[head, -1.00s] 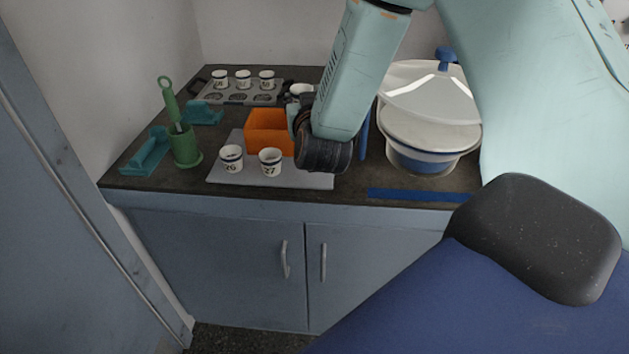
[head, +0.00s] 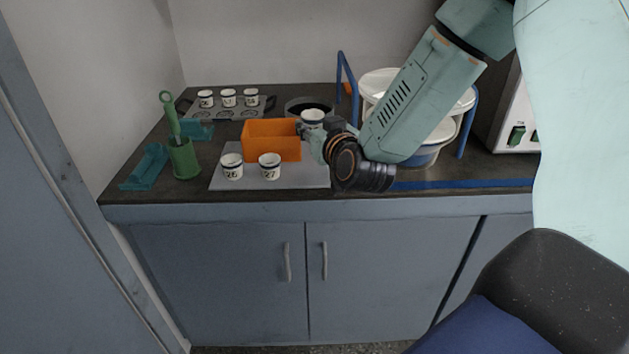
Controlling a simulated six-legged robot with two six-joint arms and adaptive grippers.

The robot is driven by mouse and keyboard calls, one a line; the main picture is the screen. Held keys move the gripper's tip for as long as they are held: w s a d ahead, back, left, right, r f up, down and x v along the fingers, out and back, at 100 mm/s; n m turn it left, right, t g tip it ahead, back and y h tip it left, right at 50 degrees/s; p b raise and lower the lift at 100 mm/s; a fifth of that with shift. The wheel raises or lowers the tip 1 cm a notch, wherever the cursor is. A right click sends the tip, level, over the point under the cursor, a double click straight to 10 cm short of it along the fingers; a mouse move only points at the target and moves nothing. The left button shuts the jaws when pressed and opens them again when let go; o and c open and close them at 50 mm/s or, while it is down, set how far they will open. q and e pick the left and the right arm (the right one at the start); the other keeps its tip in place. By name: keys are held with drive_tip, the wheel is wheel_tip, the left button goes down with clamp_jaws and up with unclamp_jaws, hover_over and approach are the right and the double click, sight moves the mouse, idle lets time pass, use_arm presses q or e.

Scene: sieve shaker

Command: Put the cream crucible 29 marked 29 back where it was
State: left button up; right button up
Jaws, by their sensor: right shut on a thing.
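My right gripper (head: 308,132) is shut on a cream crucible (head: 312,116) with a dark band, just right of the orange box. Its number cannot be read, so I cannot tell from its marking that it is 29. It looks upright and above the counter. Cream crucibles marked 26 (head: 232,167) and 27 (head: 270,167) stand on the grey mat (head: 300,181) at the front. A grey tray (head: 238,115) at the back left has three cream crucibles in its back row and empty-looking holes in front. My left gripper is not in view.
The orange box (head: 272,141) stands on the mat behind the crucibles. A green holder (head: 184,158) with a tool and teal stands (head: 147,168) are at left. A dark round opening (head: 308,105) lies behind the held crucible. White-and-blue vessels (head: 425,155) stand behind my right arm.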

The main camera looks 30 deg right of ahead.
drive_tip(key=shift+s+a+r, duration=0.1)
drive_tip(key=shift+s+a, duration=0.05)
drive_tip(key=shift+a, duration=0.2)
drive_tip(key=a, duration=0.2)
drive_tip(key=b, duration=0.3)
hover_over(309, 176)
drive_tip(key=shift+n+y, duration=0.3)
drive_tip(key=shift+y, duration=0.1)
drive_tip(key=f, duration=0.6)
drive_tip(key=shift+d+f, duration=0.2)
drive_tip(key=shift+f, duration=0.1)
drive_tip(key=shift+a+f, duration=0.25)
drive_tip(key=shift+a, duration=0.15)
drive_tip(key=f, duration=0.2)
drive_tip(key=f+b, duration=0.1)
drive_tip(key=shift+d+f, duration=0.15)
drive_tip(key=shift+d, duration=0.15)
drive_tip(key=shift+a+r, duration=0.2)
drive_tip(key=shift+a, duration=0.05)
drive_tip(key=shift+d+f, duration=0.1)
drive_tip(key=shift+f, duration=0.15)
drive_tip(key=o, duration=1)
drive_tip(key=shift+d+f, duration=0.1)
drive_tip(key=shift+o, duration=0.6)
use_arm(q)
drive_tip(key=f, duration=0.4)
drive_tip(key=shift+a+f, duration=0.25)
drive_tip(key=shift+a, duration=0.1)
use_arm(e)
drive_tip(key=shift+o, duration=0.3)
